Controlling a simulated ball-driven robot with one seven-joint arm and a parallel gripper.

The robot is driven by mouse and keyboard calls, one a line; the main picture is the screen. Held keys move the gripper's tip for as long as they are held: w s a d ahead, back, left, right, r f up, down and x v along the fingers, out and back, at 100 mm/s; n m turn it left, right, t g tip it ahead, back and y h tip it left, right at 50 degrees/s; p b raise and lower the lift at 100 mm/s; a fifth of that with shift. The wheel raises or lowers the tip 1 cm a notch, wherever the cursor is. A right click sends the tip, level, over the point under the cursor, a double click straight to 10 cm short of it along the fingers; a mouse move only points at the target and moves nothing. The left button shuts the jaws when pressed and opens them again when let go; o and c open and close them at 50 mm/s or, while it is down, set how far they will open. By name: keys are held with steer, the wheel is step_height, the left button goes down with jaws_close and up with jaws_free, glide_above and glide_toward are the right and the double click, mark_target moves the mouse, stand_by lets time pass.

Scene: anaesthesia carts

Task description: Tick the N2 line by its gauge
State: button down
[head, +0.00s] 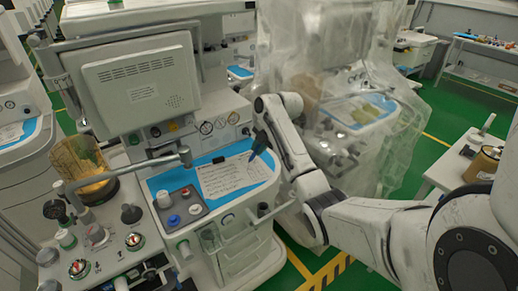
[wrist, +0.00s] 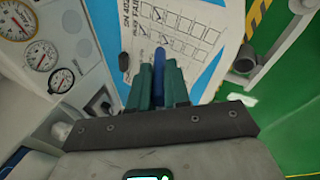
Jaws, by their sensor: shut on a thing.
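My gripper (head: 262,143) is over the upper right part of a white checklist sheet (head: 222,176) on a blue mat on the cart. In the wrist view, my gripper's green fingers (wrist: 158,85) are shut on a blue pen (wrist: 158,62), which points at the sheet (wrist: 185,25). The sheet has rows of boxes with PASS and FAIL headings, and a few dark marks show in some boxes. Whether the pen tip touches the paper cannot be told. Round gauges (wrist: 42,54) stand left of the sheet in the wrist view. Their labels and the line names are too small to read.
A grey monitor (head: 142,85) stands behind the sheet on the left. A tray with blue and white knobs (head: 180,207) lies left of the sheet. A grey rail arm (head: 165,158) crosses nearby. A plastic-covered cart (head: 330,90) stands close behind my arm.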

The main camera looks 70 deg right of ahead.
steer(key=shift+r+p, duration=1.5)
steer(key=shift+r, duration=0.75)
steer(key=shift+a+f, duration=0.1)
